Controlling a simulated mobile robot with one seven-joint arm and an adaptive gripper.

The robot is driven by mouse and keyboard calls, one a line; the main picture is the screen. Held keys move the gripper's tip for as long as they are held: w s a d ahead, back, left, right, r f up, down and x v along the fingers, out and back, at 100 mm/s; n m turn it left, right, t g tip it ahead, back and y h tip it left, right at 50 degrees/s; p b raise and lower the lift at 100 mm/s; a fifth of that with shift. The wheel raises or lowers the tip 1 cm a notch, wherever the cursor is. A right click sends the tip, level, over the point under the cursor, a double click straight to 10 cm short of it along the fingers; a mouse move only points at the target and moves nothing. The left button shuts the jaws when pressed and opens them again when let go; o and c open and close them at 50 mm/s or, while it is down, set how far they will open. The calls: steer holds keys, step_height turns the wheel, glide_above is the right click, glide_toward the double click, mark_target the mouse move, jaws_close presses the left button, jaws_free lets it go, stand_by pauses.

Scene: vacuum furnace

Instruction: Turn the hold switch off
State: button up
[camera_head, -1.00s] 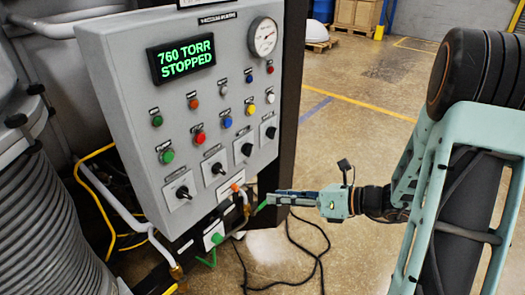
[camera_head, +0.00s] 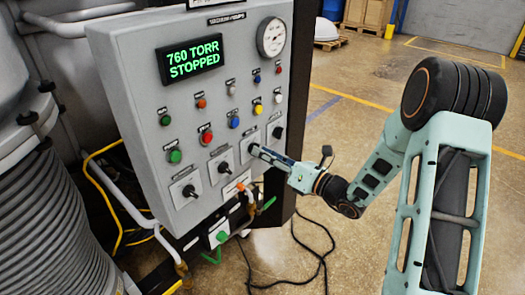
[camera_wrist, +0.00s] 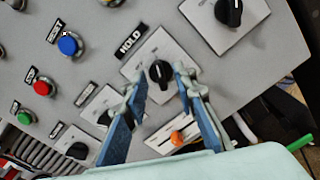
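The hold switch (camera_wrist: 160,73) is a black rotary knob on a light square plate, under a black "HOLD" label (camera_wrist: 130,41). In the wrist view its ridge runs roughly up and down in the picture. My gripper (camera_wrist: 160,76) is open, with its blue fingers on either side of the knob; a gap shows on both sides, and I cannot tell how far the tips are from the panel. In the head view my gripper (camera_head: 254,150) covers the knob, and only part of its plate (camera_head: 254,136) shows.
The grey control panel (camera_head: 135,70) carries a display (camera_head: 190,60) reading "760 TORR STOPPED", a gauge (camera_head: 271,38) and several buttons. Other black knobs flank the hold switch, one at the right (camera_head: 278,132) and one at the left (camera_head: 224,167). An orange-handled valve (camera_head: 240,187) sits below.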

steer(key=shift+w+a, duration=0.35)
steer(key=shift+a, duration=0.1)
jaws_close()
